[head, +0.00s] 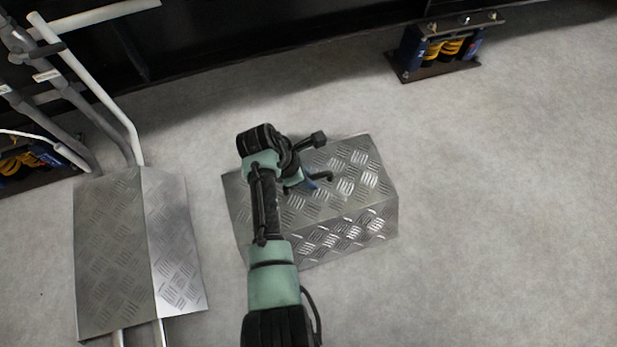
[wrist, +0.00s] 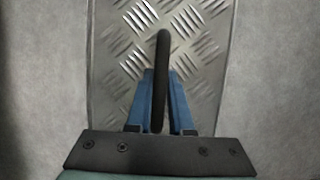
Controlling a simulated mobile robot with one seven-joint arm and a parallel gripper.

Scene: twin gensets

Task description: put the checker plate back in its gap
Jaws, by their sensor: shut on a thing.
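The checker plate (head: 352,195) is a bent silver tread-plate cover with sloping sides, in the middle of the head view. Whether it rests on the floor or hangs just above it, I cannot tell. My gripper (head: 312,182) is over its top, and my arm hides part of its left side. In the wrist view my gripper's blue fingers (wrist: 160,90) are shut on the plate's black bar handle (wrist: 163,45), with the tread surface (wrist: 208,60) below. I cannot make out the gap.
A second tread-plate cover (head: 112,250) lies at the left over grey pipes (head: 112,115). Dark machine frames stand along the back, with a spring mount (head: 440,48) at the upper right. Grey floor (head: 510,200) is clear to the right.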

